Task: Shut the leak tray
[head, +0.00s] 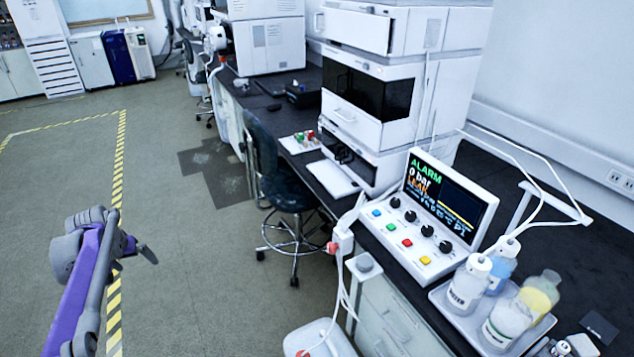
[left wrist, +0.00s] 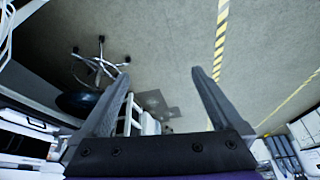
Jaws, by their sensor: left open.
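A white flat tray (head: 332,179), which looks like the leak tray, sticks out at the foot of the white instrument stack (head: 372,100) on the dark bench. Its front edge reaches the bench edge. My left gripper (head: 138,248) is over the floor at the left of the head view, well apart from the stack and tray. In the left wrist view its two fingers (left wrist: 161,72) are spread wide with nothing between them. My right gripper is not in view.
A control panel (head: 428,215) reads ALARM and LEAK. Bottles stand in a grey tray (head: 437,296) at the right. A dark stool (head: 284,193) stands by the bench in front of the tray. Floor at left is clear.

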